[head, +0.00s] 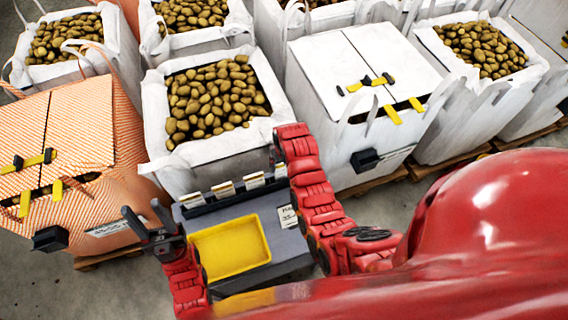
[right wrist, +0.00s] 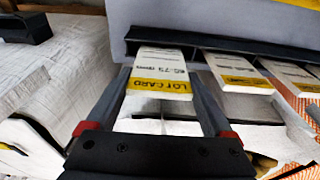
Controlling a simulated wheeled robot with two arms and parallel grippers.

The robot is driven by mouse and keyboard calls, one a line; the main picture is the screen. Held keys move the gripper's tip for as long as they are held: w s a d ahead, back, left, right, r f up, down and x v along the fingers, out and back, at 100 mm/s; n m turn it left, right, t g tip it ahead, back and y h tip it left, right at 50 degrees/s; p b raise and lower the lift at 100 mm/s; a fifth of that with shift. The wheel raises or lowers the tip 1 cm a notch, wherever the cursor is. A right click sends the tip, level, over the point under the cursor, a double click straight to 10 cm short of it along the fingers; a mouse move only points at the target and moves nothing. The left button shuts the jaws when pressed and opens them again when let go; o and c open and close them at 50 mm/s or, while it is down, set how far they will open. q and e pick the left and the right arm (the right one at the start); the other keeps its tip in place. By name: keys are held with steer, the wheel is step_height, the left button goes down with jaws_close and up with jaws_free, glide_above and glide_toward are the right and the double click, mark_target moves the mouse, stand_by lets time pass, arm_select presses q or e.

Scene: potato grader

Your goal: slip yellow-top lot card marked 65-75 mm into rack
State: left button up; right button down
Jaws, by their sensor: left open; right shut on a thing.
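The lot card (right wrist: 160,75) with a yellow "LOT CARD" band is between the fingers of my right gripper (right wrist: 165,100) in the right wrist view. Its small print looks like 65-75 mm. Its far end meets the dark rack (right wrist: 210,48); how deep it sits I cannot tell. In the head view my right arm hides the right gripper, and a card (head: 281,171) shows beside that arm at the right end of the rack (head: 232,196). My left gripper (head: 146,218) is open and empty, left of the grey stand.
Other cards (right wrist: 237,73) (head: 224,190) stand along the rack. A yellow tray (head: 230,247) and a white label (head: 288,216) are on the grey stand. A potato-filled white bag (head: 225,150) stands close behind. Other bags crowd around; floor shows at lower left.

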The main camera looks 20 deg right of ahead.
jaws_free()
steer(key=shift+r, duration=0.1)
step_height(320, 180, up, 17)
steer(key=s+p, duration=0.2)
steer(key=p, duration=0.6)
steer(key=shift+s+p, duration=0.3)
steer(key=shift+p, duration=0.1)
